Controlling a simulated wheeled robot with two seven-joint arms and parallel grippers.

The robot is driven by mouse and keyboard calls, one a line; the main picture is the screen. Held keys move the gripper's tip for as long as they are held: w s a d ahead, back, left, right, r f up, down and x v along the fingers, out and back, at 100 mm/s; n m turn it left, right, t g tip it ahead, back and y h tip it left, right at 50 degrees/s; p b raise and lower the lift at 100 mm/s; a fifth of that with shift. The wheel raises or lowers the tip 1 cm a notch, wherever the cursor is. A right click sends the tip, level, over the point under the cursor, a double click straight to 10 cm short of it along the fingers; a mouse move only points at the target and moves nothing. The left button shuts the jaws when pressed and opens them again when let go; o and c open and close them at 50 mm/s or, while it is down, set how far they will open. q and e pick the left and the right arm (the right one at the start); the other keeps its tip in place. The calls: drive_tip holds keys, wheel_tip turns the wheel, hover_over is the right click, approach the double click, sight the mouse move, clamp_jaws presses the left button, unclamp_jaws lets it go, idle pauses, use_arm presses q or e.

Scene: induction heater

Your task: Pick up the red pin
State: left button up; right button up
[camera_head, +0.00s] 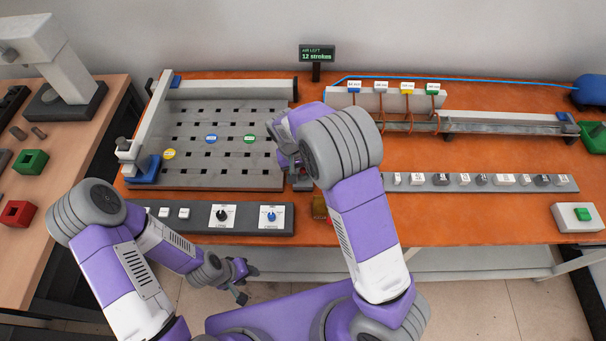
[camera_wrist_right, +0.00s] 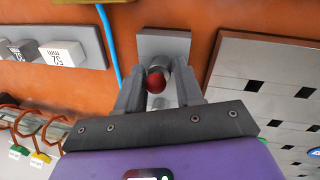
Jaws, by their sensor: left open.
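The red pin (camera_wrist_right: 156,81) shows its round red top in the right wrist view, in front of a grey plate (camera_wrist_right: 172,42). My right gripper (camera_wrist_right: 158,85) has its two fingers apart, one on each side of the red top. A gap shows on the right side; contact on the left is unclear. In the head view my right gripper (camera_head: 294,160) is at the right edge of the perforated plate, and my arm hides the pin there. My left gripper (camera_head: 246,283) is open and empty, low in front of the table's front edge.
The grey perforated plate (camera_head: 225,172) carries yellow, blue and green discs. A knob panel (camera_head: 250,230) lies in front of it. A rail of small blocks (camera_head: 470,188) and a coil fixture with coloured tags (camera_head: 395,100) are at right. Bare orange table (camera_head: 480,222) lies at front right.

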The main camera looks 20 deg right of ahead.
drive_tip(key=shift+f, duration=0.1)
clamp_jaws()
idle(0.4)
